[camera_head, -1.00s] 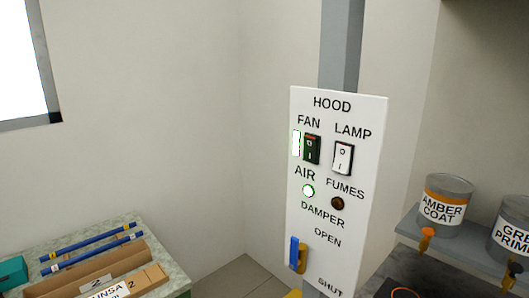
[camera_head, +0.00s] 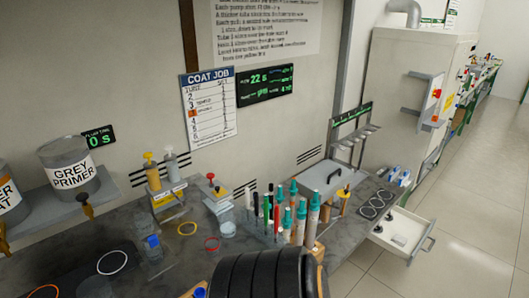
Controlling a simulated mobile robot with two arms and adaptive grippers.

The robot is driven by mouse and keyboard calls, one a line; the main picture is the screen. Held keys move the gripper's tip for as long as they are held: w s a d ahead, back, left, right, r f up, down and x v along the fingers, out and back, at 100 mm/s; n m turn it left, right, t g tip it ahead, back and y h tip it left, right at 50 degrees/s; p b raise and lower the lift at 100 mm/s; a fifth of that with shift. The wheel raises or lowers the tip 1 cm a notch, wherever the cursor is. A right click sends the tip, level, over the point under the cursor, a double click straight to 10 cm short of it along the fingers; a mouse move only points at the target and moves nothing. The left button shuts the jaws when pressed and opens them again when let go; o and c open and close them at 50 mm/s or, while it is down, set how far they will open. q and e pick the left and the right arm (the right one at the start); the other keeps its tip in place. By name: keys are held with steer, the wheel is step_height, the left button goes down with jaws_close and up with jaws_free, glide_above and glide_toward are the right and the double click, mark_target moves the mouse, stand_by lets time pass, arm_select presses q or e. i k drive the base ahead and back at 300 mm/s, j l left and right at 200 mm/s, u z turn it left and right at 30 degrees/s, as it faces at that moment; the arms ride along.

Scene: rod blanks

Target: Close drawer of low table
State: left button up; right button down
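A white drawer (camera_head: 408,238) stands pulled open at the right end of the grey worktop, with a bar handle (camera_head: 424,250) on its front. A few small dark items lie inside it. The body it slides into is mostly hidden below the worktop, so I cannot tell clearly which table it belongs to. Neither of my grippers can be made out in this view.
The grey worktop (camera_head: 75,262) holds teal-capped tubes (camera_head: 301,220), a grey lidded box (camera_head: 327,178) and pump bottles. A black ribbed shape (camera_head: 265,275) blocks the bottom middle. A grey cabinet (camera_head: 400,90) stands behind the drawer. Tiled floor (camera_head: 470,220) is clear at right.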

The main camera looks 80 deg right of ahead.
mark_target(412, 226)
steer(key=z, duration=2.3)
steer(key=l+z, duration=0.6)
steer(key=z, duration=0.2)
steer(key=i+l+z, duration=0.15)
steer(key=z, duration=0.2)
steer(key=i+l+z, duration=0.15)
steer(key=l+z, duration=0.25)
steer(key=i+l+u, duration=0.1)
steer(key=i+u, duration=0.15)
steer(key=u, duration=0.2)
steer(key=i+l+u, duration=0.2)
steer(key=u, duration=0.25)
steer(key=i, duration=0.1)
